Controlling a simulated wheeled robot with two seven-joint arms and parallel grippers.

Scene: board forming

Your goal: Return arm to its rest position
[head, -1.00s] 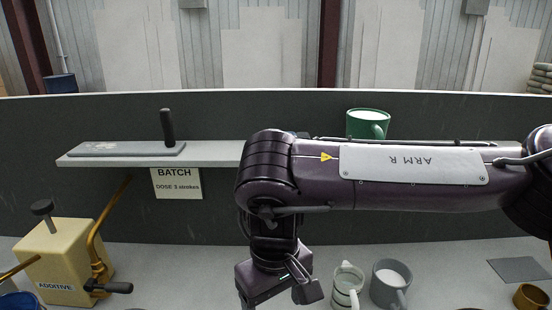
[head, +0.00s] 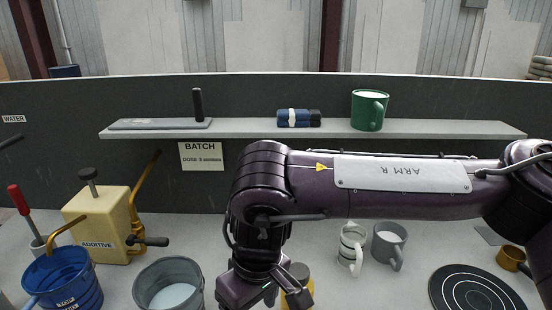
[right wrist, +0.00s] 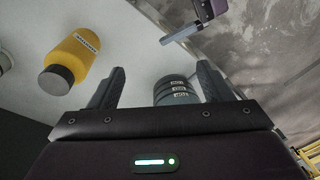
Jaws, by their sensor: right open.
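My right arm (head: 395,187), purple with a plate marked ARM R, stretches across the head view from the right edge. Its elbow bends down to the lower middle, and the gripper end is cut off by the bottom edge. In the right wrist view, my right gripper (right wrist: 158,82) is open, with its two dark fingers apart and nothing held.
A grey bucket (head: 145,290), a blue bucket (head: 65,275) and the additive pump (head: 100,220) stand left. Striped (head: 352,245) and grey mugs (head: 387,242) and a ringed black disc (head: 470,290) are right. A shelf (head: 240,127) behind holds a green mug (head: 368,110).

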